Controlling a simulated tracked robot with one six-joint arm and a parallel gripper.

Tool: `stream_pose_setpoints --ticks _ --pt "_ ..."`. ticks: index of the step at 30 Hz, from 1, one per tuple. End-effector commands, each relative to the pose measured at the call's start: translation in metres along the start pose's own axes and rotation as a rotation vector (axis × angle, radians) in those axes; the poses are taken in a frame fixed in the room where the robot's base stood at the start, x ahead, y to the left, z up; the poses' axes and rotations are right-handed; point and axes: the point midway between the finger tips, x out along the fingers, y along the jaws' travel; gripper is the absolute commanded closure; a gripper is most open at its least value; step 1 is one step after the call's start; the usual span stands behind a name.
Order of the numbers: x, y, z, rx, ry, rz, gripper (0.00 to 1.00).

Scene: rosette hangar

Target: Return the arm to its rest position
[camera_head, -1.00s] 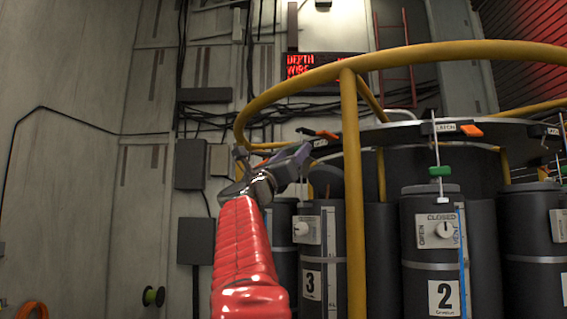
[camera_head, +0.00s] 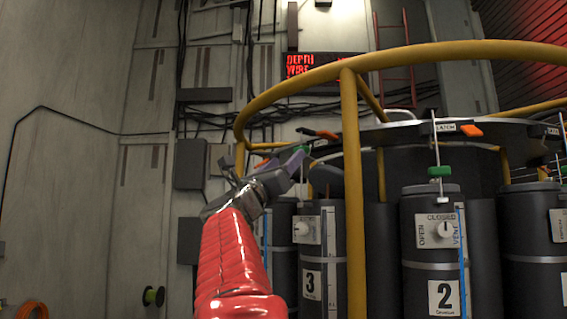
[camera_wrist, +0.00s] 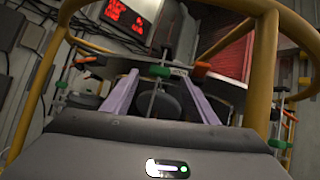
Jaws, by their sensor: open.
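My red-sleeved arm rises from the bottom of the head view. Its grey wrist leads to my gripper (camera_head: 298,158), which points up and right beside the yellow rail (camera_head: 352,170). In the wrist view, the two pale purple fingers of my gripper (camera_wrist: 158,76) are spread apart. A thin rod with a green clip (camera_wrist: 159,72) shows between the fingertips. I cannot tell how far beyond the fingers it is. A small green piece also shows near the fingertips in the head view.
Dark numbered canisters, including canister 3 (camera_head: 312,283) and canister 2 (camera_head: 445,298), stand behind the rail. A round plate with orange latches (camera_head: 470,131) lies above them. A red lit sign (camera_head: 300,66) hangs on the back wall. The space left of my arm is open.

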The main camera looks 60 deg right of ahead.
Motion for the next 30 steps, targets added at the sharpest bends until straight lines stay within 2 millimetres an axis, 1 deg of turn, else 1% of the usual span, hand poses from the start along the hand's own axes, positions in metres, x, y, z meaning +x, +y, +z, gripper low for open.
stream_pose_setpoints --ticks 16,20,23,26,29,30 --pt "0.0 0.0 0.0 0.001 0.001 0.0 0.47" --pt "-0.004 0.003 -0.003 0.034 0.017 0.008 0.47" --pt "-0.017 0.01 -0.009 0.118 0.058 0.027 0.47" --pt "-0.038 0.022 -0.021 0.255 0.133 0.055 0.47" --pt "-0.067 0.037 -0.038 0.425 0.237 0.081 0.47" --pt "-0.08 0.044 -0.044 0.494 0.282 0.09 0.47"
